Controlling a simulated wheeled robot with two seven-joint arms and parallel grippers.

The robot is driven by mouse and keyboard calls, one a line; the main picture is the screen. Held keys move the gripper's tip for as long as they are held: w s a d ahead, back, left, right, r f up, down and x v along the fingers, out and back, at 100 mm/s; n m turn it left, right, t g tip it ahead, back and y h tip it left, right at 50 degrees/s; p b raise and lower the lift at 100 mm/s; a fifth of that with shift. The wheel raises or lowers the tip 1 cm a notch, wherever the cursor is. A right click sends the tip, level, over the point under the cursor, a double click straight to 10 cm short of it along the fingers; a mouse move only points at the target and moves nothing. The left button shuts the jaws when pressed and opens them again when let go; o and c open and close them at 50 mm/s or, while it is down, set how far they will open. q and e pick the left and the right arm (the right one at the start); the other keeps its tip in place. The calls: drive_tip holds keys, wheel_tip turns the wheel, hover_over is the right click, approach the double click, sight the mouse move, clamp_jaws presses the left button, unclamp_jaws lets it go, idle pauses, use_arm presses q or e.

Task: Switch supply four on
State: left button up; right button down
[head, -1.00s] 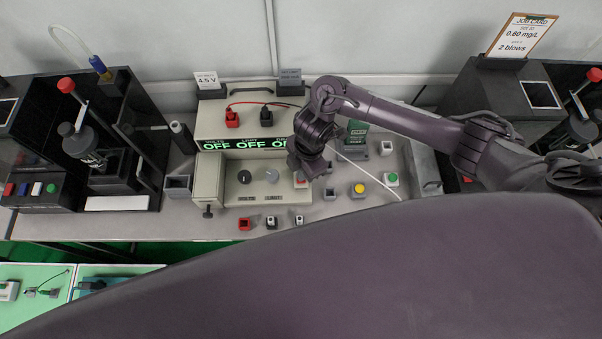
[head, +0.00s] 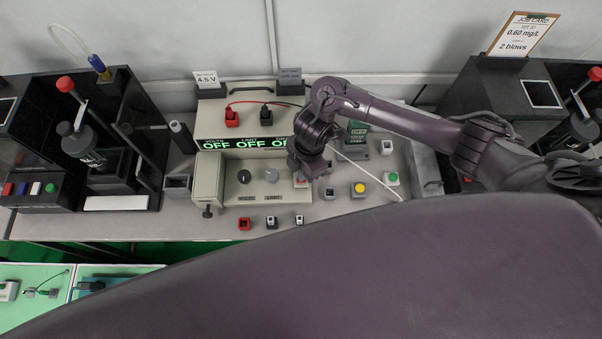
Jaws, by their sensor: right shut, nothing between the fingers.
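The cream power supply (head: 210,180) stands on the middle of the bench. Its green displays (head: 240,143) read OFF, with the right one partly covered by my right arm. Its sloped front has a dark knob (head: 244,177) and a grey knob (head: 271,175). A small red and white switch (head: 301,183) is at the right end of that front, partly hidden by my right gripper. My right gripper (head: 303,174) is shut and empty, pointing down right over the switch; I cannot tell whether it touches. My left gripper is not in view.
Red and black plugs (head: 232,118) sit on the supply's top. A yellow button box (head: 358,189), a green button box (head: 391,179) and small red and grey boxes (head: 244,224) stand nearby. Black tester stations (head: 110,130) flank the supply. My own purple arm covers the lower right.

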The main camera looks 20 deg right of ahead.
drive_tip(key=shift+f+b, duration=0.35)
drive_tip(key=shift+f, duration=0.2)
wheel_tip(320, 180, up, 7)
drive_tip(key=p, duration=0.7)
idle(0.3)
idle(0.4)
